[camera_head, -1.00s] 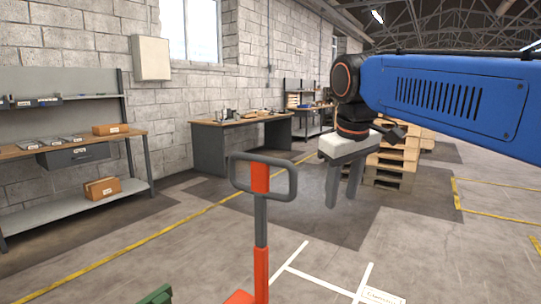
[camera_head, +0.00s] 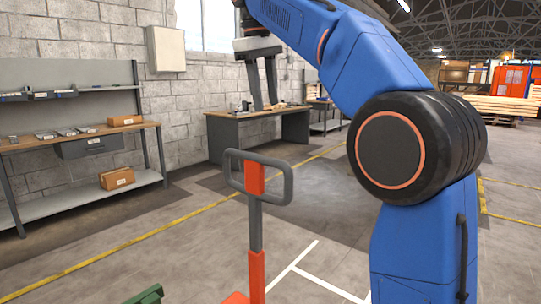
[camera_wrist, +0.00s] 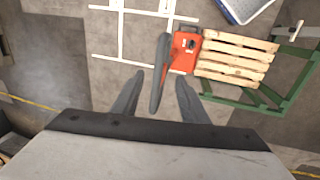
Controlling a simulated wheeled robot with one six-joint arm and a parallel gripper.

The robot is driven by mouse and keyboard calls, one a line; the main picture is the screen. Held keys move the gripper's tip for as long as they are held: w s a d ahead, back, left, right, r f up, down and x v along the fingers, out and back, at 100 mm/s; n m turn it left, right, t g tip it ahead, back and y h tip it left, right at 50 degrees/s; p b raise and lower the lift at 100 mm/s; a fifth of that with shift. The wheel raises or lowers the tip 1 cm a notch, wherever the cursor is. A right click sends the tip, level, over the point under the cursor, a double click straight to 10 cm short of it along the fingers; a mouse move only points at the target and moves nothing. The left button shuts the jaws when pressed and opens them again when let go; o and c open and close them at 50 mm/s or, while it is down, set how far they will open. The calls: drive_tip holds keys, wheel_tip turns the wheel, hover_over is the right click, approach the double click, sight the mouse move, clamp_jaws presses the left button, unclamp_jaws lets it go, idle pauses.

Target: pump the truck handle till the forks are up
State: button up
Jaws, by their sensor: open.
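The truck handle (camera_head: 257,178) is a grey loop with an orange centre on a grey and orange shaft, standing upright in the head view. In the wrist view the handle (camera_wrist: 161,73) is seen from above, between and beyond the fingertips. The orange pump body (camera_wrist: 186,50) lies below it. My gripper (camera_head: 267,107) is open, empty and pointing down, above and apart from the handle in the picture. The gripper also shows in the wrist view (camera_wrist: 159,85). The forks cannot be made out; a wooden pallet (camera_wrist: 237,59) lies beside the pump body.
A green frame (camera_wrist: 283,88) stands around the pallet's side, with a blue-rimmed tray (camera_wrist: 243,8) near it. A workbench (camera_head: 80,139) and a desk (camera_head: 255,128) stand along the wall. White lines (camera_head: 293,268) mark open floor near the handle.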

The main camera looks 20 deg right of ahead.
sight(274, 159)
drive_tip(key=d+f, duration=0.1)
drive_tip(key=f, duration=0.4)
drive_tip(key=w+f, duration=0.1)
drive_tip(key=f, duration=0.5)
drive_tip(key=w+d+f, duration=0.1)
drive_tip(key=f, duration=0.5)
drive_tip(key=shift+d, duration=0.35)
drive_tip(key=shift+d, duration=0.1)
drive_tip(key=c, duration=1)
